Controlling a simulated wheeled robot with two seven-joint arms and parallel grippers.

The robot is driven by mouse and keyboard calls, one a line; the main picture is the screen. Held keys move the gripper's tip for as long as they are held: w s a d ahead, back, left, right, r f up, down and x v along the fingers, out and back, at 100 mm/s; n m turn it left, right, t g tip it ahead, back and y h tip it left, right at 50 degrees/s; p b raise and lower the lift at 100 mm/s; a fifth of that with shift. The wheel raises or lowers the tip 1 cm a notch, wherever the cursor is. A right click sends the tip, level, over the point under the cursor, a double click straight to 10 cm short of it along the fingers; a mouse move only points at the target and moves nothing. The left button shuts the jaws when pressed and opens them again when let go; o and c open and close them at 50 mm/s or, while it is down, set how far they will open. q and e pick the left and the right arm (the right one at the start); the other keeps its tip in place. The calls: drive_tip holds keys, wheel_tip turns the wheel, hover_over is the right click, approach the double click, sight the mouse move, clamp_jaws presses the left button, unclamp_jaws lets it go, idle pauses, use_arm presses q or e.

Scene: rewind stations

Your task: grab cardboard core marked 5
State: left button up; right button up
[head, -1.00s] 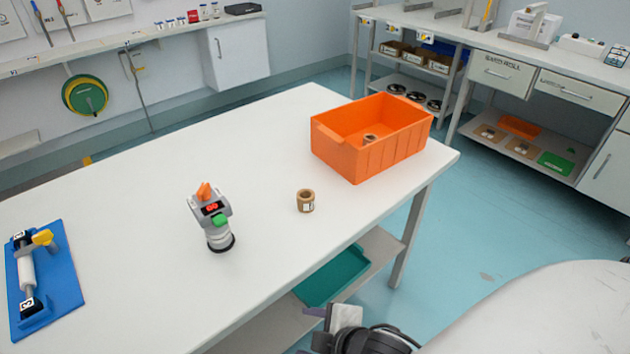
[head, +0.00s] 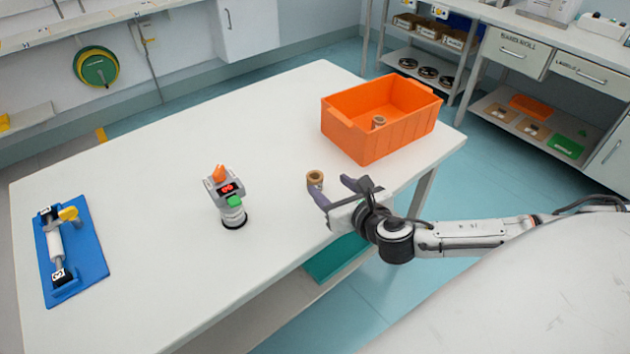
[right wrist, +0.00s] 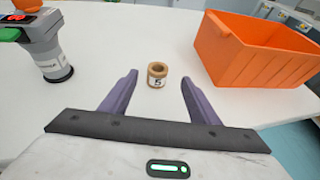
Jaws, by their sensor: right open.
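The cardboard core marked 5 (right wrist: 157,76) stands upright on the white table, its label facing my right gripper in the right wrist view. In the head view the core (head: 315,178) is just beyond the right gripper's fingers, which partly cover its lower part. My right gripper (head: 334,190) is open and empty at the table's front edge, its purple fingers pointing toward the core. In the right wrist view the core shows centred between and ahead of the fingertips (right wrist: 158,80). My left gripper is not in view.
A grey handheld device with a red display (head: 228,190) stands to the left. A blue spindle fixture (head: 85,262) lies at the far left. The table's middle is clear.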

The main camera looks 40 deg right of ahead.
sight(313, 175)
drive_tip(key=x, duration=0.7)
drive_tip(key=shift+w+a+f, duration=0.1)
drive_tip(key=shift+a+f, duration=0.05)
drive_tip(key=shift+f, duration=0.05)
drive_tip(key=shift+c, duration=0.3)
drive_tip(key=c, duration=1.1)
